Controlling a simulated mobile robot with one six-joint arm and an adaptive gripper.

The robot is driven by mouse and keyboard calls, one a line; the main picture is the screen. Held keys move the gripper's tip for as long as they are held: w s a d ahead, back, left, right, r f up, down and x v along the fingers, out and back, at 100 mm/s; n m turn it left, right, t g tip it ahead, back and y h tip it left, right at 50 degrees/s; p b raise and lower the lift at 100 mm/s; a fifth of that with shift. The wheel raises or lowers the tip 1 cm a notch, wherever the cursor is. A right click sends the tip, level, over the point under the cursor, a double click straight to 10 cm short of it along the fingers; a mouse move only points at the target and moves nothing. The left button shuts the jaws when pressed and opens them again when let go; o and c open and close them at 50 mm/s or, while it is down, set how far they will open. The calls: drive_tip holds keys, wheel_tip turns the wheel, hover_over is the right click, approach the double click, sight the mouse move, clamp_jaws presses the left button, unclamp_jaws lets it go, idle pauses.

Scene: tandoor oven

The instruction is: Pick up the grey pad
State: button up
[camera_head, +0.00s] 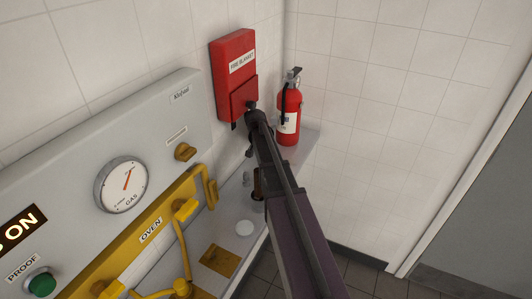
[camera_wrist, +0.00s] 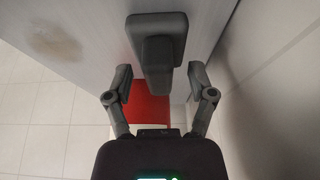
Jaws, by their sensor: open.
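A grey pad (camera_wrist: 156,60) shows at the upper middle of the wrist view, with a wide rounded back part and a narrower block standing out toward the camera. My gripper (camera_wrist: 160,76) is open, with one finger to each side of the narrower block and a visible gap on both sides. Nothing is held. In the head view my gripper (camera_head: 252,125) is small and dark, just below the red fire blanket box. I cannot make out the pad in the head view; my arm covers part of the counter there.
The red fire blanket box (camera_head: 235,75) hangs on the tiled wall. A fire extinguisher (camera_head: 289,112) stands close to the right of my gripper. A grey oven panel (camera_head: 85,165) with yellow pipes is at left.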

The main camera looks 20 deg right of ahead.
idle(0.3)
clamp_jaws()
drive_tip(key=shift+r, duration=0.15)
idle(0.3)
